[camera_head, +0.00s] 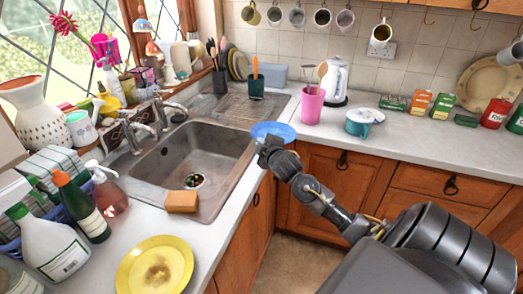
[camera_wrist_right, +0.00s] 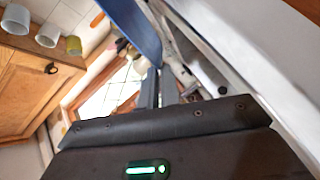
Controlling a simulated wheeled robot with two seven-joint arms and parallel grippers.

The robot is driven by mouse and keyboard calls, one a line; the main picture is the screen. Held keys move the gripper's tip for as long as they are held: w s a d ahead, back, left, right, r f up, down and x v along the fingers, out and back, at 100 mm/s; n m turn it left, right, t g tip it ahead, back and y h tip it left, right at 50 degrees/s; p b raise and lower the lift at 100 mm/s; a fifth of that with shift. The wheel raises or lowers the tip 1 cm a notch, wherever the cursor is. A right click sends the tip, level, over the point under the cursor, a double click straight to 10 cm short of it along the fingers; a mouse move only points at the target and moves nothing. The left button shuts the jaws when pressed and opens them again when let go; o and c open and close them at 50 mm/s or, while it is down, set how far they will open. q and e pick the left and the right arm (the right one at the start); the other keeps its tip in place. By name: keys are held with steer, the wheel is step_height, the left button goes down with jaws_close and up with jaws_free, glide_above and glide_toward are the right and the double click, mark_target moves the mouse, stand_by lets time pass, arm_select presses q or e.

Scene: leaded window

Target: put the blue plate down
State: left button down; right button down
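The blue plate (camera_head: 273,131) is at the counter strip just right of the sink, near the counter's front edge. It looks roughly level in the head view; I cannot tell whether it touches the counter. My right gripper (camera_head: 266,147) is at the plate's near edge. In the right wrist view the blue plate (camera_wrist_right: 133,27) comes down to the fingertips of the right gripper (camera_wrist_right: 158,78), which are close together on its rim. Part of the plate's near rim is hidden behind the gripper in the head view. My left gripper is not in view.
The sink (camera_head: 190,160) lies left of the plate. A pink cup (camera_head: 312,105), a teal pot (camera_head: 358,122) and a white kettle (camera_head: 334,80) stand to the right and behind. A yellow plate (camera_head: 155,268) lies on the near counter. The counter before the drawers is mostly clear.

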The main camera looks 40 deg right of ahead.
steer(key=shift+w+d+f+p, duration=0.1)
steer(key=shift+f+p, duration=0.15)
steer(key=shift+f, duration=0.65)
steer(key=shift+w+d+f+p, duration=0.1)
steer(key=shift+f+p, duration=0.1)
steer(key=shift+f, duration=0.65)
